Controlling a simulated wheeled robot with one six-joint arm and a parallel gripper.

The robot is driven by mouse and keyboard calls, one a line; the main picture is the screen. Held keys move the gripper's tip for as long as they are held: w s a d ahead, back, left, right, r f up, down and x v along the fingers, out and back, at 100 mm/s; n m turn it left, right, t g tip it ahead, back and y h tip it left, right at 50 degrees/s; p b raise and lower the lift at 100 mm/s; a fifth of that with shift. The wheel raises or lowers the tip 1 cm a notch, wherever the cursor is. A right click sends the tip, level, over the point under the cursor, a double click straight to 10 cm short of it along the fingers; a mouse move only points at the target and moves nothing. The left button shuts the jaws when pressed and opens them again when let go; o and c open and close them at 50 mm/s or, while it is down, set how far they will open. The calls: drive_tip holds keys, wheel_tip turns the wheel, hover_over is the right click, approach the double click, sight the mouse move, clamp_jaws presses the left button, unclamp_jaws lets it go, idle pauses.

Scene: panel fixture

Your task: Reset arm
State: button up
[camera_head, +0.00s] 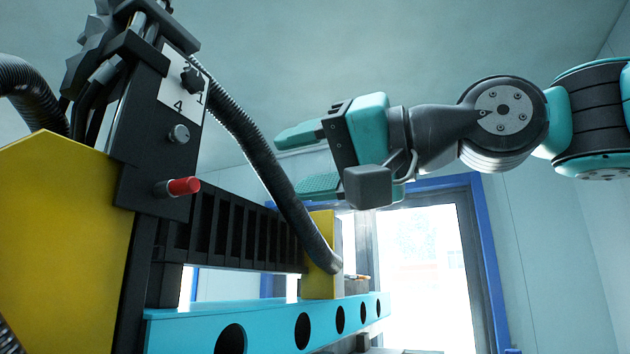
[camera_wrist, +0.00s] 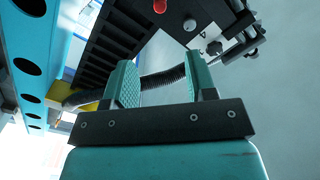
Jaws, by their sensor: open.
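My gripper (camera_head: 298,162) is teal and black and points left toward the panel fixture in the head view. Its two fingers are apart with nothing between them. The wrist view also shows my gripper (camera_wrist: 163,80) with both fingers spread, and a corrugated hose passing behind the gap. The dark fixture panel (camera_head: 150,140) stands to the left of the gripper. It carries a red-tipped button or peg (camera_head: 183,187), a silver knob (camera_head: 179,134) and a black rotary knob (camera_head: 192,80) on a white plate marked with numbers. The gripper appears apart from all of these.
A black corrugated hose (camera_head: 262,160) curves down from the panel's top, close to the fingertips in the head view. A yellow block (camera_head: 65,240) stands at left. A light-blue beam (camera_head: 270,322) with round holes runs below. A blue-framed doorway (camera_head: 425,255) is behind.

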drive_tip(key=d+f+g+h+b, duration=0.1)
drive_tip(key=d+f+h, duration=0.2)
drive_tip(key=f, duration=0.7)
drive_tip(key=d+f+h+b, duration=0.1)
drive_tip(key=d+f+h, duration=0.15)
drive_tip(key=f, duration=0.75)
drive_tip(key=d+f+g+h+b, duration=0.1)
drive_tip(key=d+f+h, duration=0.2)
drive_tip(key=f, duration=0.7)
drive_tip(key=s+d+f+g+h, duration=0.1)
drive_tip(key=s+d+f, duration=0.2)
drive_tip(key=f, duration=0.2)
drive_tip(key=s+d+f+n+g+h, duration=0.1)
drive_tip(key=s+d+f+g, duration=0.1)
drive_tip(key=f, duration=0.4)
drive_tip(key=s+d+f+g+h+b, duration=0.1)
drive_tip(key=s+d+f+h, duration=0.1)
drive_tip(key=s+d+f, duration=0.2)
wheel_tip(320, 180, down, 2)
drive_tip(key=shift+s+f+n+g, duration=0.15)
drive_tip(key=shift+s+n+g, duration=0.2)
drive_tip(key=shift+s, duration=0.3)
